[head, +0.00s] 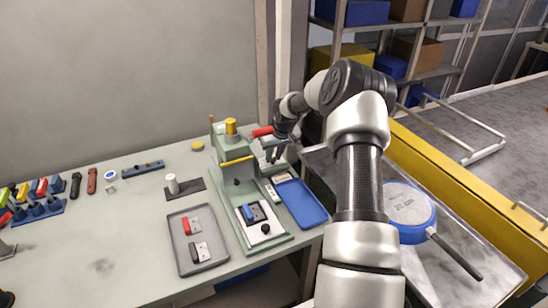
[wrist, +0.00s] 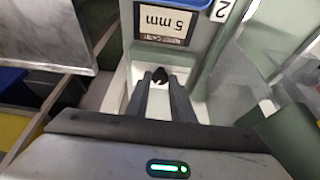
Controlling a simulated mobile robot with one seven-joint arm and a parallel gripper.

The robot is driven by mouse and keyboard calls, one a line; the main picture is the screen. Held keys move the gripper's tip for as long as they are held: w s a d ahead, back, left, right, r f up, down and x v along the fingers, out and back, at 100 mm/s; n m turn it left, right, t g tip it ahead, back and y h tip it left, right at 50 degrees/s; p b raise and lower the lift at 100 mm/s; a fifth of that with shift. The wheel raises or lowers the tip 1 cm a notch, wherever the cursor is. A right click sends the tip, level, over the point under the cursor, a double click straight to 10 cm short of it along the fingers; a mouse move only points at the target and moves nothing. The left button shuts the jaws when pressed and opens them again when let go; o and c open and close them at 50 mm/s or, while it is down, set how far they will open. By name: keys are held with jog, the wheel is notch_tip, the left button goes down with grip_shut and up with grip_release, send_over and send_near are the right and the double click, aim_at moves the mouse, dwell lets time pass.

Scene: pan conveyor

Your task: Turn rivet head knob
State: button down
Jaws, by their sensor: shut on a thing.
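A green press (head: 236,172) stands on the bench, with a yellow cap (head: 231,127) on top. My gripper (head: 274,153) is at the right side of its upper part in the head view. In the wrist view my gripper (wrist: 160,88) has its two dark fingers close together, shut on a small black knob (wrist: 159,75) at their tips. The knob sits below a plate marked "5 mm" (wrist: 165,22). A "2" tag (wrist: 222,10) is beside the plate. The knob cannot be made out in the head view, and how far it is turned cannot be told.
A red handle (head: 262,132) is close to my gripper at the press. A blue tray (head: 302,203) lies right of the press, and a grey tray (head: 180,241) with red and black parts lies left. A blue-rimmed pan (head: 408,190) lies on the conveyor at right.

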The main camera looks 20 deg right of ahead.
dwell(0.3)
jog(key=c, duration=1.5)
grip_release()
jog(key=shift+c, duration=0.2)
jog(key=v, duration=1.7)
jog(key=shift+r, duration=0.3)
jog(key=shift+d, duration=0.1)
